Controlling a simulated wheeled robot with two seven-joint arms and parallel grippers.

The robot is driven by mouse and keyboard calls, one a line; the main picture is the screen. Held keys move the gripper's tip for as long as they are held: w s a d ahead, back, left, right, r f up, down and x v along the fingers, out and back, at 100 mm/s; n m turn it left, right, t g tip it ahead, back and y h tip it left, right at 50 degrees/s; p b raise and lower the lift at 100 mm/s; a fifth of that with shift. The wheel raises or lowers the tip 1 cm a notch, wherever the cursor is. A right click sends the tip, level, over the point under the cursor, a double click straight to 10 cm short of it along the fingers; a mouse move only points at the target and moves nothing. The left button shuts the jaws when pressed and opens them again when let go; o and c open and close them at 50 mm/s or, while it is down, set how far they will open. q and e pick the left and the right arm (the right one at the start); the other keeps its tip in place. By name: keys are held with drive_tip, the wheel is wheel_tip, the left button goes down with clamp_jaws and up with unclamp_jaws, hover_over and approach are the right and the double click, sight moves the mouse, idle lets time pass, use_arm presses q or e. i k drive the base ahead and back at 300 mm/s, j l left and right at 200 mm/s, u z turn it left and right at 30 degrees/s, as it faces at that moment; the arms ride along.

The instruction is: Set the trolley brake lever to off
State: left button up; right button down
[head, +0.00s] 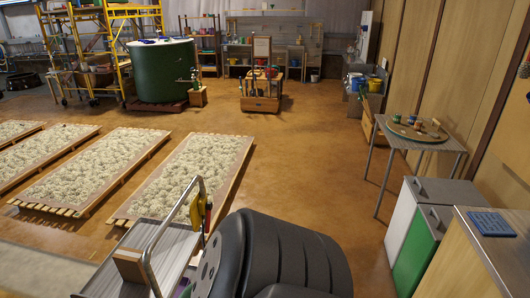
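A trolley with a grey ribbed deck (110,277) stands at the bottom, close in front of me. A bent metal tube handle (156,238) rises from it. Beside the handle's upper end is a small yellow part with some red (197,211), which looks like the brake lever; its setting is too small to read. A large dark arm link of mine covers the area just right of the trolley and hides part of it. Neither of my grippers shows in the head view.
Several pallets of pale material (185,177) lie on the floor to the left. A green tank (163,71) and yellow scaffold (117,40) stand behind. A side table (454,146) and bins (414,247) line the right. The middle floor is clear.

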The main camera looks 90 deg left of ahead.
sight(209, 205)
drive_tip(key=u, duration=3.25)
